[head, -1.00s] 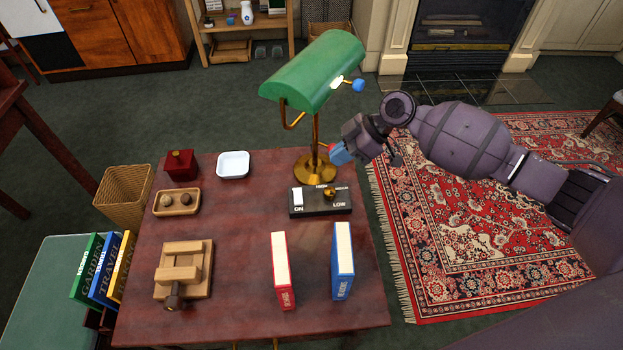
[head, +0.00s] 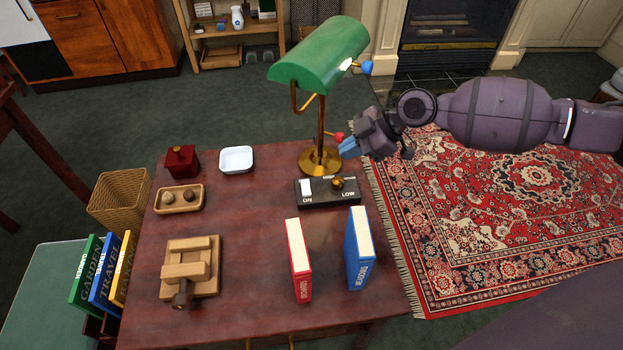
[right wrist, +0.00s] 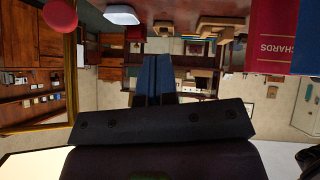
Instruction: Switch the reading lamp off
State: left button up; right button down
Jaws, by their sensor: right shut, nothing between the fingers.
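The reading lamp has a green shade (head: 322,52) on a brass stem and round brass base (head: 320,160) at the table's back right. A bright white patch shows at the shade's right edge, beside a blue knob (head: 366,67). A red knob (head: 338,136) sticks out low on the stem; it also shows at the top left of the right wrist view (right wrist: 60,16). My right gripper (head: 347,149), with blue fingers, is shut and empty just right of and below the red knob. The wrist view shows the fingers (right wrist: 156,78) apart from the knob. My left gripper is not in view.
A black control box (head: 327,192) marked ON and LOW sits before the lamp base. A red book (head: 299,262) and a blue book (head: 359,250) stand nearer. A white dish (head: 236,160) and a wooden vise-like object (head: 190,268) are left. The table's middle is clear.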

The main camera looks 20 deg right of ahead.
jog(key=b, duration=0.2)
send_over(305, 185)
jog(key=s+d, duration=0.2)
notch_tip(305, 185, down, 7)
jog(key=shift+w, duration=0.1)
jog(key=f, duration=0.2)
jog(key=shift+w+f, duration=0.2)
jog(key=shift+f, duration=0.1)
jog(key=shift+w+f+b, duration=0.15)
jog(key=shift+f+b, duration=0.2)
jog(key=shift+f, duration=0.25)
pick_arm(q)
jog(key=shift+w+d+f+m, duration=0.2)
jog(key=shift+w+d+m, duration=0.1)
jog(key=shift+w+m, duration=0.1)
pick_arm(e)
jog(key=shift+f, duration=0.1)
